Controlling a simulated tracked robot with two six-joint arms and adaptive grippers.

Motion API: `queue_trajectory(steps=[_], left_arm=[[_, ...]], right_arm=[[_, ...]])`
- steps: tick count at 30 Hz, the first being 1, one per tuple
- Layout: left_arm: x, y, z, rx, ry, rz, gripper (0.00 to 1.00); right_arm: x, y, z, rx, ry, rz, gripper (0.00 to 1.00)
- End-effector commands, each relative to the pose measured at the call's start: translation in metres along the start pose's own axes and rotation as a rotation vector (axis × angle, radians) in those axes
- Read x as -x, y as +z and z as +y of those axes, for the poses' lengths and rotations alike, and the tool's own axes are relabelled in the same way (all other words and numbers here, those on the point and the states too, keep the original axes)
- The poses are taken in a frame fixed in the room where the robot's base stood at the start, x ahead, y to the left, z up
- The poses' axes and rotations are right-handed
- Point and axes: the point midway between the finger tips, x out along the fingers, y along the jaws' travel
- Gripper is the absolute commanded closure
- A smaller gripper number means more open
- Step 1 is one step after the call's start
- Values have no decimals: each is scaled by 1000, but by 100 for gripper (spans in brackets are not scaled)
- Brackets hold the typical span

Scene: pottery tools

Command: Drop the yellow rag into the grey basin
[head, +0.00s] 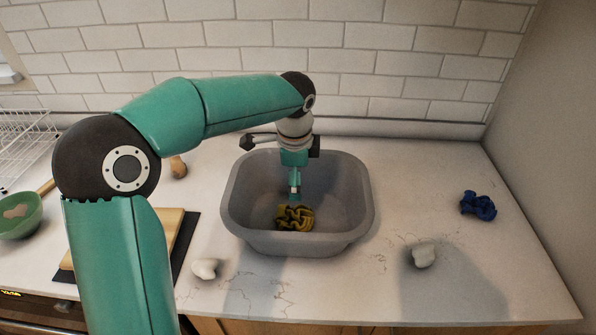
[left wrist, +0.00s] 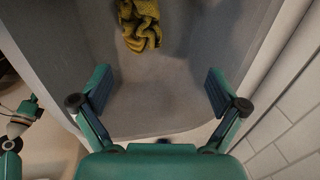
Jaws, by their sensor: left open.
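The yellow rag (head: 295,217) lies crumpled inside the grey basin (head: 235,219), on its floor toward the front. In the left wrist view the rag (left wrist: 140,24) shows at the top, beyond the fingertips and apart from them. My left gripper (head: 295,190) reaches down over the basin from above, just behind the rag in the head view. In the left wrist view its two fingers (left wrist: 158,88) are spread wide with nothing between them. My right gripper is not in view.
A blue rag (head: 478,205) and a white lump (head: 424,255) lie right of the basin. Another white lump (head: 206,268) lies front left. A green bowl (head: 20,215), a board (head: 172,236) and a wire rack (head: 25,140) are at left. A tiled wall closes the back.

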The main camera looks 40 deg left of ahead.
Motion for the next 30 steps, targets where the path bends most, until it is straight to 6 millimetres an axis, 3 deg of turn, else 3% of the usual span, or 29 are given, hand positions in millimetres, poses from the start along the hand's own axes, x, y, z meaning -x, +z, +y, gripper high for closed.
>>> queue_trajectory(steps=[5,18,24,30], left_arm=[[16,0,-1,0,-4,2,3],[98,-1,-1,0,-4,3,3],[116,-1,0,-1,-1,2,3],[118,0,0,-1,0,0,3]], right_arm=[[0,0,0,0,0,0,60],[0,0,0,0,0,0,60],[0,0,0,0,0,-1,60],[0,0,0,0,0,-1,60]])
